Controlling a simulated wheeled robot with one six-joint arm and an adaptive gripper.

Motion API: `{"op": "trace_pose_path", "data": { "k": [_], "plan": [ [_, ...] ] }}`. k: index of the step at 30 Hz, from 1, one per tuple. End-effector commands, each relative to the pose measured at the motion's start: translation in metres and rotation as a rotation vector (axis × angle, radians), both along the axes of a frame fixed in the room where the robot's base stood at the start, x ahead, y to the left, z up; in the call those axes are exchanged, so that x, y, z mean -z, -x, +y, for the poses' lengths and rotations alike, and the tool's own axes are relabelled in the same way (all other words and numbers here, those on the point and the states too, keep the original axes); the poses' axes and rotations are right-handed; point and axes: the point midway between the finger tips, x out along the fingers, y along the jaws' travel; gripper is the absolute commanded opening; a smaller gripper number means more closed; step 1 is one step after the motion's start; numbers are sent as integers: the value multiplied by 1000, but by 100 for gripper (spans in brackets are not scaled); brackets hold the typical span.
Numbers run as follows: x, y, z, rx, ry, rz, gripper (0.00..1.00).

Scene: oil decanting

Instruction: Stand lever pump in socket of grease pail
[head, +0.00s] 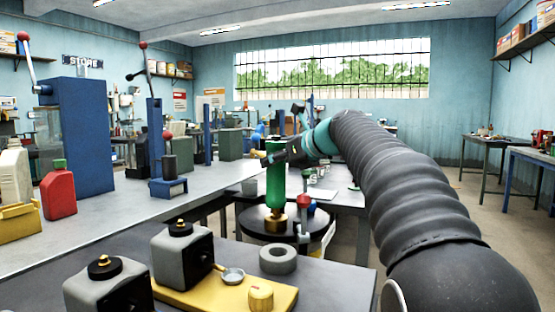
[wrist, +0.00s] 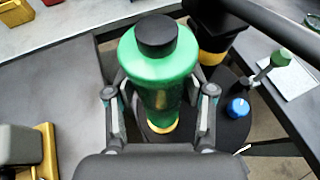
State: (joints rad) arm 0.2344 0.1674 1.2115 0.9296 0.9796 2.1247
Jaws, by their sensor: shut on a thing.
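A green cylinder (head: 276,185) with a black cap, which I take to be the lever pump, stands upright in my gripper (head: 277,155). In the wrist view, my gripper (wrist: 160,92) has one finger on each side of the green body (wrist: 160,65). A brass collar (head: 276,226) sits directly below it on a round black top (head: 247,224), perhaps the pail's lid. In the wrist view, only a thin yellow edge of the collar (wrist: 163,128) shows under the body. I cannot tell whether the pump's foot is in the collar.
A red-knobbed lever (head: 303,202) and a blue knob (wrist: 238,107) stand close beside the collar. A black part with a yellow base (wrist: 212,50) is just behind. The front table holds grey cans (head: 183,255), a yellow tray (head: 205,300) and a grey ring (head: 278,260).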

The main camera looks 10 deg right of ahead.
Motion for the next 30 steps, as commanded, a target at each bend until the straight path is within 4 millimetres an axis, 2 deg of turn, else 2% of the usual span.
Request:
{"op": "trace_pose_path", "data": {
  "k": [30],
  "plan": [
    [5, 0, 0, 1, -1, -2, 0]
  ]
}}
